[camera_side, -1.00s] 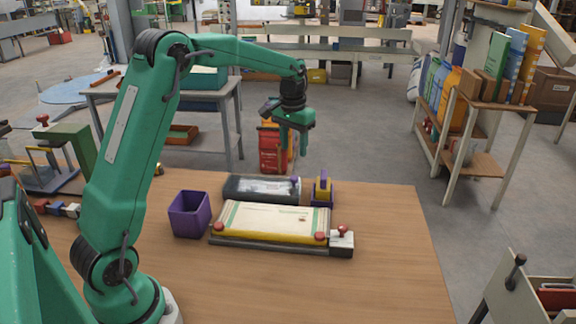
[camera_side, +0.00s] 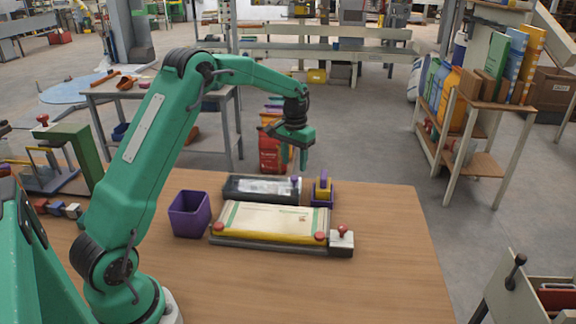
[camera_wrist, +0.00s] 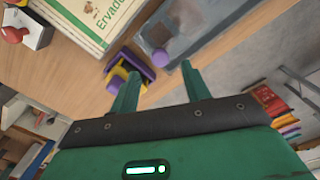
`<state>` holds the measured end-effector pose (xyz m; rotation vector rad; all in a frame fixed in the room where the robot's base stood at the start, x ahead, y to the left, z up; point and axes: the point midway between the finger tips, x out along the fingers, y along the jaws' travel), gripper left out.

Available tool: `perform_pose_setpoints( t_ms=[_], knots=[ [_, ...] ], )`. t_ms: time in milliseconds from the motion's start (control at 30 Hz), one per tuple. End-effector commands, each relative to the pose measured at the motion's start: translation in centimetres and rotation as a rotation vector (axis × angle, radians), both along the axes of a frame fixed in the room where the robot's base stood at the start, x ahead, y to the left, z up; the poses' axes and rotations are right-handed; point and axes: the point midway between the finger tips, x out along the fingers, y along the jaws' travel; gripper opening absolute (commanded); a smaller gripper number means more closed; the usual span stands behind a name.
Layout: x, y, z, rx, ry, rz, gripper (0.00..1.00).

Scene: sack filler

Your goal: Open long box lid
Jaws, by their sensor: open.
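The long box (camera_side: 255,190) is dark with a greyish see-through lid and lies near the back edge of the wooden table. Its lid looks shut, with a purple knob (camera_side: 295,181) at the right end. In the wrist view the lid (camera_wrist: 196,22) and its purple knob (camera_wrist: 160,57) show beyond the fingertips. My green gripper (camera_side: 294,160) is open and empty, fingers pointing down, above the knob end of the box. In the wrist view the knob appears between the two fingers (camera_wrist: 160,72), apart from both.
A yellow and purple block (camera_side: 322,190) stands close to the box's right end; it also shows beside a finger in the wrist view (camera_wrist: 131,66). A cream sack on a sealing tray (camera_side: 270,222) lies in front. A purple bin (camera_side: 189,215) stands at left. The table's front right is clear.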

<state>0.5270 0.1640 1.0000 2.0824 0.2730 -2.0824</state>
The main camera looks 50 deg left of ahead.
Motion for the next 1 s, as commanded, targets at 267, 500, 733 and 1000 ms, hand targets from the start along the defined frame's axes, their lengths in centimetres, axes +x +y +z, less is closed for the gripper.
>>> perform_pose_setpoints(
  t_ms=[267,500,733,1000],
  knots=[
    [0.0,0.0,-3.4,-0.001,0.002,0.0,0.47],
    [0.0,0.0,-4.8,0.0,0.0,0.0,0.47],
    [0.0,0.0,-4.8,0.0,0.0,0.0,0.47],
    [0.0,0.0,-4.8,0.0,0.0,0.0,0.02]
  ],
)
